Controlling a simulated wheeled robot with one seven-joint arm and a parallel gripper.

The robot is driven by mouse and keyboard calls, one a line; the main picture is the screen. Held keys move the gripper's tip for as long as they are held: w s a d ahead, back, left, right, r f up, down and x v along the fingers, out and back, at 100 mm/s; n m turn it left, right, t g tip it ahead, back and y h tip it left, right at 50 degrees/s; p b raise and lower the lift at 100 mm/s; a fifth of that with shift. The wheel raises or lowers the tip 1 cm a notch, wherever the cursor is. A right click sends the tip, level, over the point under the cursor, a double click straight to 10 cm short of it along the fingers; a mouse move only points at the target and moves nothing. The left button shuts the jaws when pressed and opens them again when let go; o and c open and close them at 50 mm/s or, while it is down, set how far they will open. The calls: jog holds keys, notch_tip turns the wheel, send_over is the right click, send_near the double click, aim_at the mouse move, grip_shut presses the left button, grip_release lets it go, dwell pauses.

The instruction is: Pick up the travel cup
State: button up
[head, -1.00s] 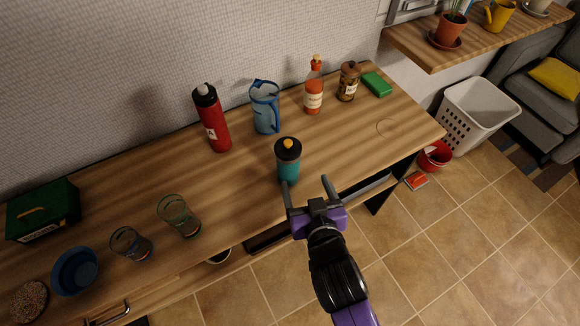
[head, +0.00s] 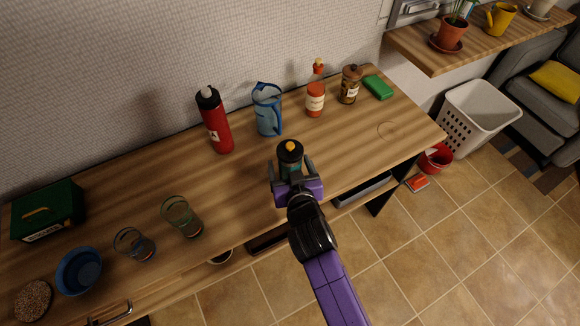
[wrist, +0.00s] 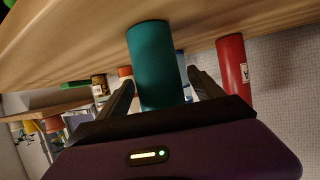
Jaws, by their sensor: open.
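The travel cup (head: 290,160) stands upright near the front edge of the wooden table, with a teal body, a black lid and a yellow top. My gripper (head: 291,166) is open, with its two fingers on either side of the cup's body. In the wrist view the teal body of the travel cup (wrist: 155,62) shows between the dark fingers of my gripper (wrist: 162,88), with a visible gap at the right finger. I cannot tell whether the left finger touches it. The cup's lower part is hidden by my gripper in the head view.
Behind stand a red bottle (head: 214,122), a blue pitcher (head: 267,112), an orange-red bottle (head: 315,99), a brown jar (head: 350,85) and a green block (head: 378,87). Glasses (head: 182,216) and a blue bowl (head: 79,271) are at left. The table right of the cup is clear.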

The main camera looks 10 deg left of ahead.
grip_shut()
jog(key=shift+r, duration=0.1)
dwell(0.4)
